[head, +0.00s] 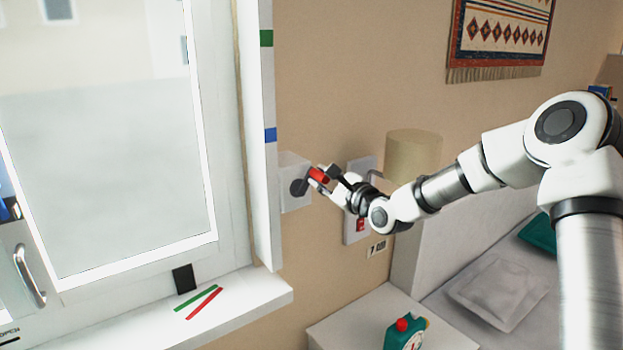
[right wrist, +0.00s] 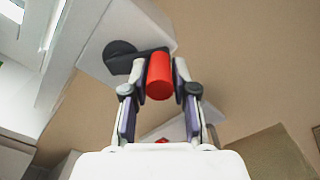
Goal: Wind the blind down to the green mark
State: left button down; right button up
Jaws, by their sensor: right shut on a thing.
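A white winder box (head: 295,172) is fixed to the wall right of the window. Its dark crank (head: 298,187) carries a red handle (head: 319,175). My right gripper (head: 322,180) is shut on the red handle; the right wrist view shows the red handle (right wrist: 159,76) between the two fingers, with the dark crank hub (right wrist: 120,57) behind it. A green mark (head: 266,38) is high on the white window frame strip, with a blue mark (head: 270,134) lower down. The blind's lower edge cannot be made out. My left gripper is not in view.
A panel with a red switch (head: 360,224) and a lamp (head: 413,155) are close behind my right gripper. Green and red strips (head: 203,301) lie on the window sill (head: 255,294).

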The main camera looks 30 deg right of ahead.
jog(key=shift+d+f+b, duration=0.3)
jog(key=shift+f, duration=0.2)
jog(key=shift+d+f, duration=0.15)
jog(key=shift+d, duration=0.15)
jog(key=shift+o, duration=0.3)
jog(key=shift+f+b, duration=0.5)
jog(key=shift+f, duration=0.1)
jog(key=shift+o, duration=0.6)
jog(key=shift+d+f, duration=0.1)
jog(key=shift+d, duration=0.1)
jog(key=shift+o, duration=0.6)
jog(key=shift+f+b, duration=0.5)
jog(key=shift+f, duration=0.1)
jog(key=shift+o, duration=0.4)
jog(key=shift+c, duration=0.4)
